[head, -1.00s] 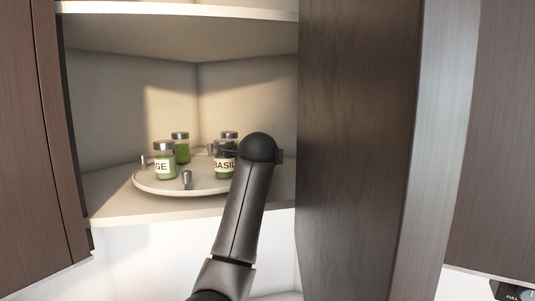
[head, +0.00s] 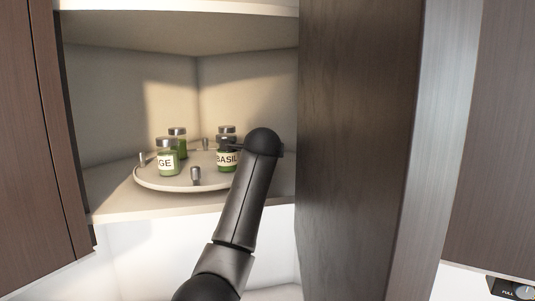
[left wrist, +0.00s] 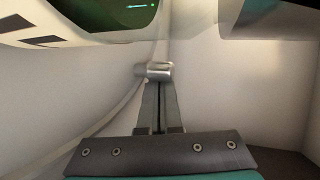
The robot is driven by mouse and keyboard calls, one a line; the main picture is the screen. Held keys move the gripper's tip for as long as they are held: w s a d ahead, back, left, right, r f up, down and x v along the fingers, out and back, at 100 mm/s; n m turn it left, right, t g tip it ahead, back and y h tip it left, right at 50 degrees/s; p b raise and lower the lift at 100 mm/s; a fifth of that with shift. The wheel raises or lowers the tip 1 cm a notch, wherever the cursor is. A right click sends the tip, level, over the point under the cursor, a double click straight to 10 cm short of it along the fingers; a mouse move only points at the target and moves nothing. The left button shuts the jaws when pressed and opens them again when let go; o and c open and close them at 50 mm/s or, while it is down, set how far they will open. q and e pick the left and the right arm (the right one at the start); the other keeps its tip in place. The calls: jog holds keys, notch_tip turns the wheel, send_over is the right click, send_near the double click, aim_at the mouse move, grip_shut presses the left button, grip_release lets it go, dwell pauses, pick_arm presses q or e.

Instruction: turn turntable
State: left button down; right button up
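The round pale turntable (head: 180,186) sits on the cabinet shelf, with short metal knobs such as the front one (head: 196,176) standing on its rim. It carries a jar labelled "GE" (head: 167,160), a basil jar (head: 226,160) and another green jar (head: 178,142) behind. My left arm reaches over its right side; in the head view the hand is mostly hidden by the arm. In the left wrist view my left gripper (left wrist: 159,86) has its fingers together, with the tips against or very near a metal knob (left wrist: 154,69). My right gripper is out of view.
An open dark cabinet door (head: 355,150) stands close to the right of my arm. Another dark panel (head: 30,140) borders the opening on the left. An upper shelf (head: 180,30) lies above. The shelf in front and left of the turntable is clear.

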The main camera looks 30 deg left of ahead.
pick_arm(q)
jog(key=shift+s, duration=0.1)
dwell(0.7)
jog(key=shift+s+d+r+b, duration=0.2)
jog(key=shift+s+b, duration=0.1)
jog(key=shift+s, duration=0.2)
jog(key=b+v, duration=0.3)
jog(key=v, duration=1)
jog(key=shift+s+d, duration=0.2)
jog(key=shift+s, duration=0.25)
jog(key=shift+d, duration=0.1)
